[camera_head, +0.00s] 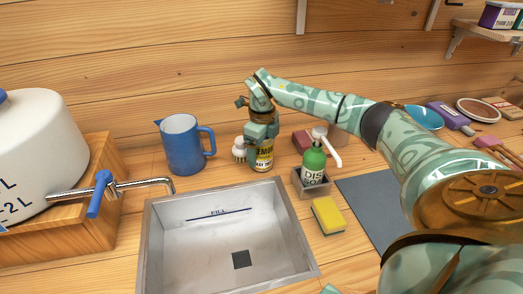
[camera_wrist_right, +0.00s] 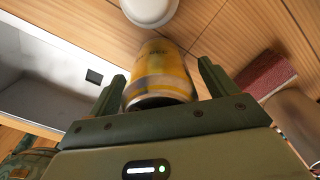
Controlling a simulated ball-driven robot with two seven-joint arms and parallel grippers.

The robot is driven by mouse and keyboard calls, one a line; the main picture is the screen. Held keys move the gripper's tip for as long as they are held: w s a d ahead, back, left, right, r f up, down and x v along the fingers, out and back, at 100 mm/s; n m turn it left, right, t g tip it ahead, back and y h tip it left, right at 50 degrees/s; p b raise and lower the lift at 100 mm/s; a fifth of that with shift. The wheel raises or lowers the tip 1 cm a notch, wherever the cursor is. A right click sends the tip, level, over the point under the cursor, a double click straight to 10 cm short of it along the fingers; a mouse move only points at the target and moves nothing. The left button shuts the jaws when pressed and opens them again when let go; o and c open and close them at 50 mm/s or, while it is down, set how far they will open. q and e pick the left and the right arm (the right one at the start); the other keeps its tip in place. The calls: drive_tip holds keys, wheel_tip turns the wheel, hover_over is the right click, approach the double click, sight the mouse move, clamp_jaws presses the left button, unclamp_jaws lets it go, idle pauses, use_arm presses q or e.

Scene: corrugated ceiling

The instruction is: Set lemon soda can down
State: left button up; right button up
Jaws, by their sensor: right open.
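The lemon soda can (camera_head: 263,162), yellow with dark lettering, stands on the wooden counter just behind the sink's back right part. In the right wrist view the can (camera_wrist_right: 161,70) sits between two spread fingers, with visible gaps on both sides. My right gripper (camera_head: 262,137) comes down over the can from above and is open around its upper part, which it hides in the head view. My left gripper is not in view.
The steel sink (camera_head: 165,243) lies in front. A white-handled brush (camera_head: 239,149) stands close left of the can, with a blue jug (camera_head: 181,145) beyond. A green soap bottle (camera_head: 313,164) in a caddy and a yellow sponge (camera_head: 328,216) are at right.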

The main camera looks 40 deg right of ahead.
drive_tip(key=c, duration=1.2)
drive_tip(key=shift+r, duration=0.1)
drive_tip(key=shift+c, duration=0.6)
drive_tip(key=shift+r, duration=0.1)
